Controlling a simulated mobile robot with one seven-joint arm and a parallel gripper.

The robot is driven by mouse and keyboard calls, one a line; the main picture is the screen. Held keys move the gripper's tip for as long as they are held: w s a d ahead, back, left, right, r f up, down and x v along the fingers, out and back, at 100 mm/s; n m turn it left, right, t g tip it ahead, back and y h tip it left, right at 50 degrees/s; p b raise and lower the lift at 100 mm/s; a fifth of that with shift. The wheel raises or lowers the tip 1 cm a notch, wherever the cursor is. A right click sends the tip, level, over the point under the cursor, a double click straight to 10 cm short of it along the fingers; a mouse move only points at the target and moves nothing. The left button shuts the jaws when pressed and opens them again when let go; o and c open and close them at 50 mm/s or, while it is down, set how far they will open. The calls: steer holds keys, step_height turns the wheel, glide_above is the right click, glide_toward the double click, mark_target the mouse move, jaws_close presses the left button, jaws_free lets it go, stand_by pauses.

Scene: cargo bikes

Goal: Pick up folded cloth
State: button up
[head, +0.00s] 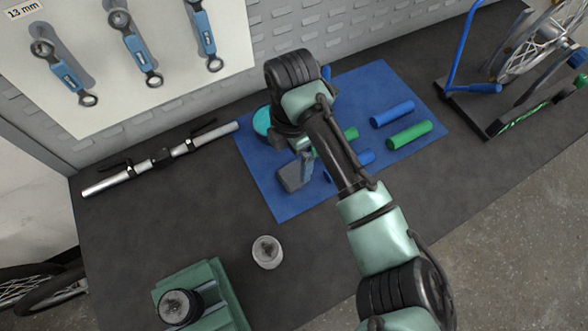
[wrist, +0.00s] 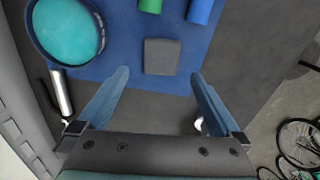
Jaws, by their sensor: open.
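The folded cloth (wrist: 161,56) is a small dark grey square lying flat on the blue mat (wrist: 115,62). In the head view the cloth (head: 288,178) lies near the mat's front left part, partly covered by my gripper. My gripper (wrist: 159,75) is open and empty, with its two blue fingers spread wider than the cloth. In the wrist view the cloth shows between and just beyond the fingertips. In the head view my gripper (head: 304,166) hangs over the mat beside the cloth; I cannot tell its exact height.
A round teal-filled dish (wrist: 68,30) stands on the mat left of the cloth. Blue (head: 392,114) and green (head: 410,135) cylinders lie to the right. The bench front is mostly clear.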

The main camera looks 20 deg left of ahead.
mark_target(293, 173)
steer(key=shift+f+p, duration=0.5)
steer(key=shift+f, duration=2.9)
steer(key=c, duration=1.3)
step_height(293, 173, up, 10)
steer(key=shift+r+b, duration=0.1)
steer(key=shift+b, duration=0.35)
